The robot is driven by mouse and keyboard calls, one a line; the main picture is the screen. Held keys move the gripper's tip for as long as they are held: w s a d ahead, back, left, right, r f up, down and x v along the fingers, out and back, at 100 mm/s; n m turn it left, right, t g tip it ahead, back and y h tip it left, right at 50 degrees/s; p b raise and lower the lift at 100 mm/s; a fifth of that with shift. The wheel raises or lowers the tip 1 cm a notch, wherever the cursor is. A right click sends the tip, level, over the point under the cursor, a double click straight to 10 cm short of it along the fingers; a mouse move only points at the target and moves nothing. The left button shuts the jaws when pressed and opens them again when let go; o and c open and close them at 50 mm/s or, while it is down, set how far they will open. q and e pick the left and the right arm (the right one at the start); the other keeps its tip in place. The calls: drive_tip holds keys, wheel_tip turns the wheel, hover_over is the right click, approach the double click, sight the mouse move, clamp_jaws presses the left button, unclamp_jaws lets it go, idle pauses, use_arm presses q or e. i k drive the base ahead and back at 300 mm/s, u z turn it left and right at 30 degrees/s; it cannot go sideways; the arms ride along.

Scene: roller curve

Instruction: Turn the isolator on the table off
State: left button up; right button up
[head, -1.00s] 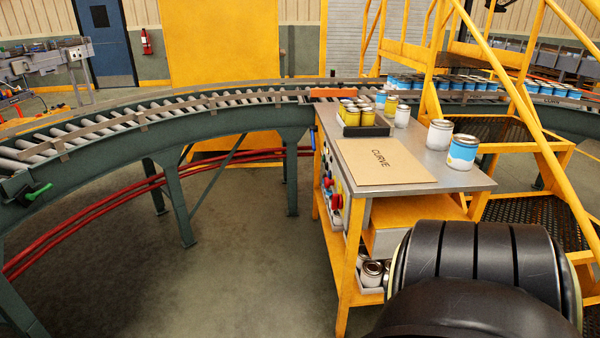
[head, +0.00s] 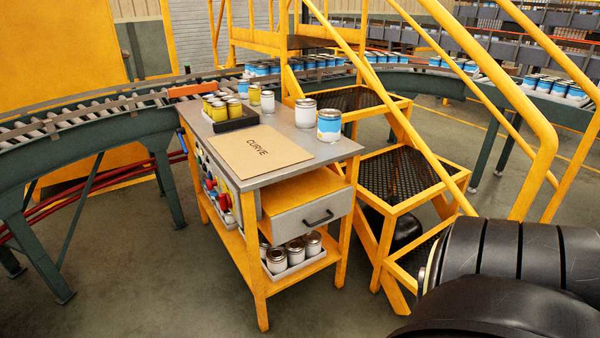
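A yellow-framed table with a grey top (head: 285,150) stands in the middle of the head view. On its left side is a panel of controls (head: 211,185) with red, blue and white parts, seen at a steep angle. The isolator is probably among these controls, but I cannot tell which part it is or its position. Neither of my grippers is in view. A black rounded arm part of mine fills the lower right corner.
A brown board marked CURVE (head: 248,150), a black tray of cans (head: 236,120) and loose cans lie on the table. A roller conveyor (head: 90,135) curves behind it. Yellow steps (head: 395,185) stand close on the right. The floor at front left is clear.

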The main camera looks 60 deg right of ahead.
sight(224, 200)
drive_tip(key=z, duration=0.25)
drive_tip(key=i, duration=3.95)
drive_tip(key=z, duration=3.5)
